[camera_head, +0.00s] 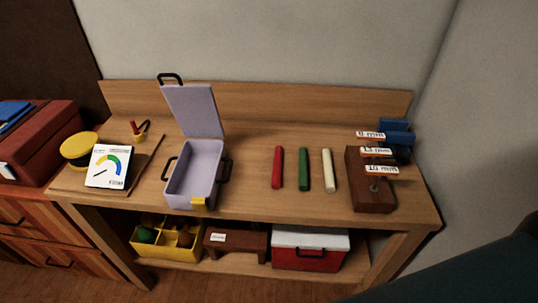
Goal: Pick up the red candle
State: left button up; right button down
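The red candle (278,168) lies on the wooden table (250,148), right of the open lilac case. A green candle (304,169) and a cream candle (328,171) lie to its right, roughly parallel to it with gaps between them. Nothing covers the red candle. Neither of my grippers is in view. A dark shape at the lower right corner may be part of my own arm.
The lilac case (166,191) stands with its lid raised. A brown block (370,196) with labelled pieces stands at the right. A gauge card (109,167) and yellow round container (80,148) are at the left. Boxes, including a red cooler (308,260), fill the lower shelf.

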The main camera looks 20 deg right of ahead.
aim_at(277, 170)
jog(key=z, duration=0.65)
jog(key=j+z, duration=0.5)
jog(key=z, duration=0.15)
jog(key=j+z, duration=0.35)
jog(key=k+j+z, duration=0.2)
jog(key=j, duration=0.2)
jog(key=j+z, duration=0.25)
jog(key=j, duration=0.15)
jog(key=k+j, duration=0.15)
jog(key=j, duration=0.15)
jog(key=k+j, duration=0.15)
jog(key=j, duration=0.15)
jog(key=k+j, duration=0.15)
jog(key=j+z, duration=0.05)
jog(key=j, duration=0.05)
